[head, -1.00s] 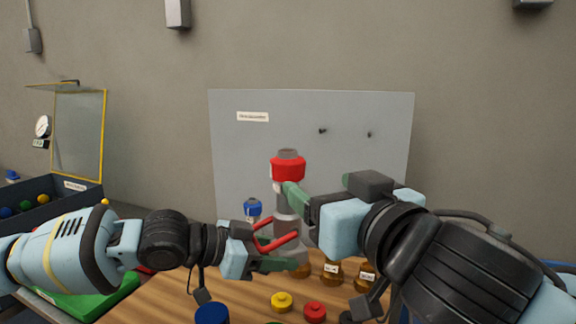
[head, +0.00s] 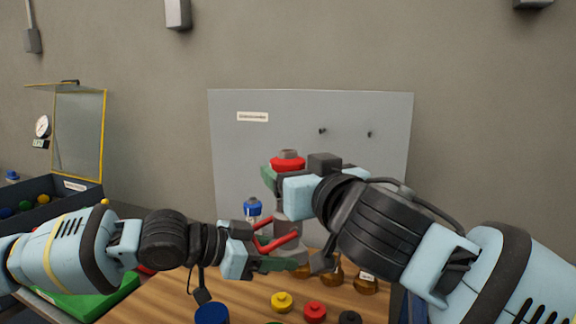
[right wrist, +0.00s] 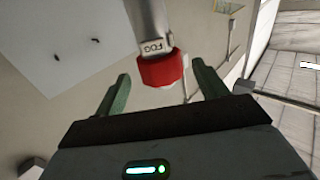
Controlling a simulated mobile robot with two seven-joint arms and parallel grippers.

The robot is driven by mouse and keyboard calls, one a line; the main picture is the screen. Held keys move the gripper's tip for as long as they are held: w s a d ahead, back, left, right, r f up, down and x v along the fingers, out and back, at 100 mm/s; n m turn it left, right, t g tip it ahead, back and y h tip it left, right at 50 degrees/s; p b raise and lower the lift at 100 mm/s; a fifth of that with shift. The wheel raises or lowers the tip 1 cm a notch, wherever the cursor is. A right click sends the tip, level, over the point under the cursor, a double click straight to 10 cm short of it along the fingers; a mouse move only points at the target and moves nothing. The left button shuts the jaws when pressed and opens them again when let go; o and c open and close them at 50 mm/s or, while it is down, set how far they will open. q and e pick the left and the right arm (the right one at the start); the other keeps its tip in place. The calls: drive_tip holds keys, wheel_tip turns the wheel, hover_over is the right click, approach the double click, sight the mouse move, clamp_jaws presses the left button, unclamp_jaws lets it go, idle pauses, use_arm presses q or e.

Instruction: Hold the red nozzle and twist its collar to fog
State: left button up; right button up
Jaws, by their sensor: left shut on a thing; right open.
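The red nozzle stands upright in front of the grey panel, with a red collar (head: 288,164) near its top and a grey body (head: 287,228) below. My left gripper (head: 277,250) is shut on the lower body, beside the red bars there. My right gripper (head: 279,182) is open at collar height; one green finger shows left of the collar, and the other is hidden. In the right wrist view the collar (right wrist: 160,69) lies between the two open fingertips, with gaps on both sides. A label on the grey part beside it seems to read FOG.
A blue-topped nozzle (head: 252,207) stands behind, to the left. Amber bottles (head: 365,284) and yellow (head: 281,301), red (head: 315,312) and blue (head: 212,313) caps crowd the wooden table. The grey panel (head: 310,112) closes off the back. A dark bin (head: 65,205) is at far left.

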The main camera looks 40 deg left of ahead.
sight(292, 168)
drive_tip(key=shift+x, duration=1.85)
drive_tip(key=shift+c, duration=0.4)
drive_tip(key=c, duration=0.9)
